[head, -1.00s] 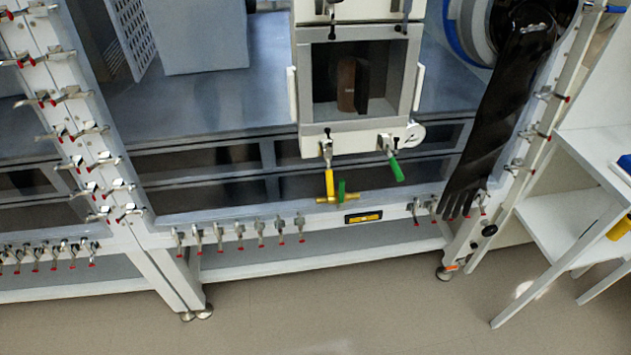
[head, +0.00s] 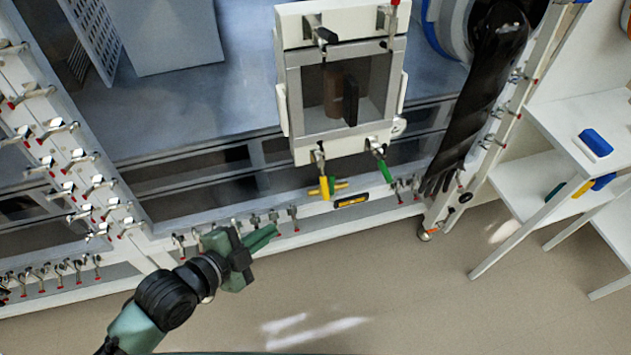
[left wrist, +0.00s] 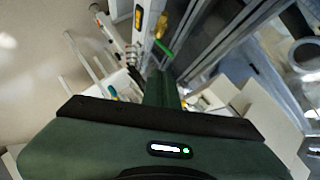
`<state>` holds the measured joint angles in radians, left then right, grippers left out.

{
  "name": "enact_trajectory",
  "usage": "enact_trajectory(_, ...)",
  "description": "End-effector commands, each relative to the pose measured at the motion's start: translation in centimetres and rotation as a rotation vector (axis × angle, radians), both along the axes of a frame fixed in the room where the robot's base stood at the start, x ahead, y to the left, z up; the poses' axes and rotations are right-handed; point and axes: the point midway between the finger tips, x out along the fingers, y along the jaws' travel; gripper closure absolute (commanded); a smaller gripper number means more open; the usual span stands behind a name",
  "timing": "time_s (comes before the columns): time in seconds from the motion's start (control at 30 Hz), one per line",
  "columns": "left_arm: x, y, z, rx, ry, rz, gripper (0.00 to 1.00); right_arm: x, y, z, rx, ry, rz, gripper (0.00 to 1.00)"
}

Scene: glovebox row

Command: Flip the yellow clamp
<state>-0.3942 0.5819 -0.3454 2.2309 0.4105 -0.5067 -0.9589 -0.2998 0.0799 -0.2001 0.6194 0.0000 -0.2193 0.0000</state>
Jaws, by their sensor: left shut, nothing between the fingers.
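The yellow clamp (head: 324,187) hangs at the lower left corner of the small antechamber door, its yellow handle pointing down. In the left wrist view a yellow handle (left wrist: 162,24) shows at the top. A green-handled clamp (head: 384,171) sits at the door's lower right corner, and its green handle also shows in the left wrist view (left wrist: 163,48). My left gripper (head: 274,232) is shut and empty, below and left of the yellow clamp, apart from it. It also shows in the left wrist view (left wrist: 162,75). My right gripper is not in view.
The antechamber door (head: 340,95) has a window with a brown object behind it. A yellow and black level (head: 351,201) lies on the frame. Several red-tipped clamps line the frame. A black glove (head: 480,95) hangs at right, beside white shelves (head: 575,110). The floor in front is clear.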

Motion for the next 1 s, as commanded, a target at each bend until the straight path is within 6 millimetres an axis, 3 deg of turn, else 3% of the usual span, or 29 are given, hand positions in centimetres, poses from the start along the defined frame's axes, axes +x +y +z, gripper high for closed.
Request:
enact_trajectory(0.03,-0.9,-1.3,3.7,0.003,-0.05,-0.058,1.0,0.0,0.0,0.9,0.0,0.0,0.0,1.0)
enact_trajectory(0.1,-2.1,-2.6,6.8,0.007,-0.101,-0.118,1.0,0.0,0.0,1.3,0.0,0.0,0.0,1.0)
enact_trajectory(0.27,-3.4,-4.0,10.0,0.012,-0.159,-0.182,1.0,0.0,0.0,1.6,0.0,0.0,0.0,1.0)
enact_trajectory(0.47,-2.1,-5.4,9.7,0.009,-0.165,-0.184,1.0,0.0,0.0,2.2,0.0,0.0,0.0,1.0)
enact_trajectory(0.87,3.6,-10.9,7.0,0.006,-0.162,-0.184,1.0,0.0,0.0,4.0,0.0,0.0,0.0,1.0)
enact_trajectory(1.0,5.3,-10.4,5.5,0.012,-0.162,-0.184,1.0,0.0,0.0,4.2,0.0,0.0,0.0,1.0)
